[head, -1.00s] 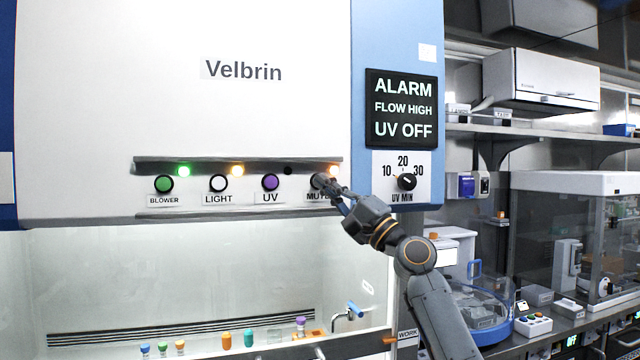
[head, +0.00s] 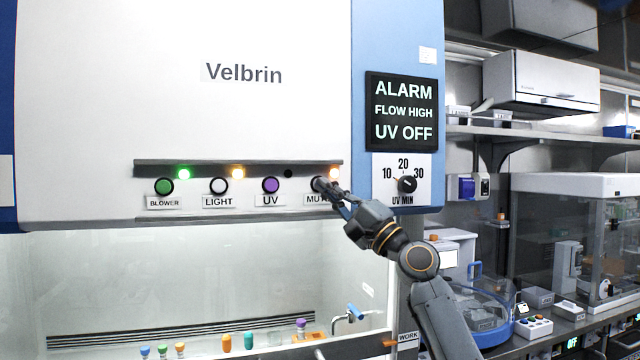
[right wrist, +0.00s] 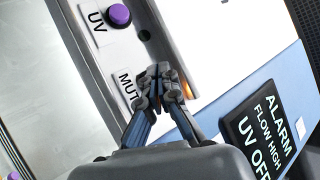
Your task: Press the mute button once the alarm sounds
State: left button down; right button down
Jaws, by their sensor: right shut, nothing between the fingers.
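The display (head: 402,110) on the blue panel reads ALARM, FLOW HIGH, UV OFF. It also shows in the right wrist view (right wrist: 262,130). My right gripper (head: 322,185) is shut and empty, its fingertips at the mute button above the partly covered MUTE label (head: 315,199). In the right wrist view the shut fingertips (right wrist: 162,80) lie beside the MUTE label (right wrist: 127,86). My left gripper is not in view.
To the left are the purple UV button (head: 270,185), white LIGHT button (head: 218,185) and green BLOWER button (head: 164,186). The UV MIN dial (head: 407,184) sits close to the right. A ledge (head: 215,167) runs above the button row.

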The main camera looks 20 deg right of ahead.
jog(key=shift+s, duration=0.3)
jog(key=s+p, duration=0.3)
jog(key=s, duration=0.2)
dwell(0.4)
dwell(0.5)
